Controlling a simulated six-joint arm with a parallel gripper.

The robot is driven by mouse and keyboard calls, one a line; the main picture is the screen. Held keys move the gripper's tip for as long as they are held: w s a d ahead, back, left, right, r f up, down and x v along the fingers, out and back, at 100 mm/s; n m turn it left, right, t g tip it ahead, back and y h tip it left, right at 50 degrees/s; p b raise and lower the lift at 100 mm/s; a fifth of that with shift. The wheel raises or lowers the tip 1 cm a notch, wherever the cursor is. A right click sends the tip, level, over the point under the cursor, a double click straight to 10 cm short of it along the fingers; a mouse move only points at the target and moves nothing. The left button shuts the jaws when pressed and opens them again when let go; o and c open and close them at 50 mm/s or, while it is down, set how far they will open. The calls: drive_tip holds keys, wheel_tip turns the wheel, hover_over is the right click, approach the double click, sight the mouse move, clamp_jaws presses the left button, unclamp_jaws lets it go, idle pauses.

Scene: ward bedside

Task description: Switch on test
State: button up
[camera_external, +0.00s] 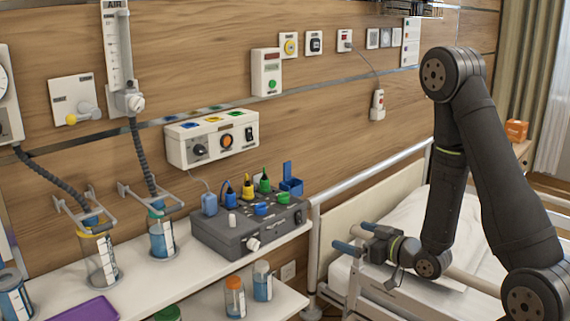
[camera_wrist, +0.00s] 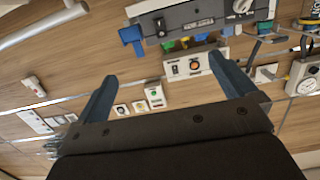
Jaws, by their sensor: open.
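My gripper (camera_external: 350,236) is open and empty, its two blue fingers spread over the bed's near end, right of the grey console. In the wrist view my gripper (camera_wrist: 163,68) frames the wall, seen upside down. A cream wall unit (camera_external: 213,138) carries a black dial, an orange knob (camera_external: 226,142) and a black rocker switch (camera_external: 249,134); the unit also shows between my fingers in the wrist view (camera_wrist: 182,76). A smaller cream box (camera_external: 266,72) has a green button (camera_external: 272,85). No label reading "test" is legible, and switch positions are too small to tell.
The grey console (camera_external: 226,236) with coloured plugs stands on the white shelf (camera_external: 165,278). A bed rail (camera_external: 372,172) runs along the wall. A handset (camera_external: 377,105) hangs on a cord. Space between my gripper and the wall unit looks open.

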drive_tip(key=shift+s+d, duration=0.2)
drive_tip(key=shift+s, duration=0.05)
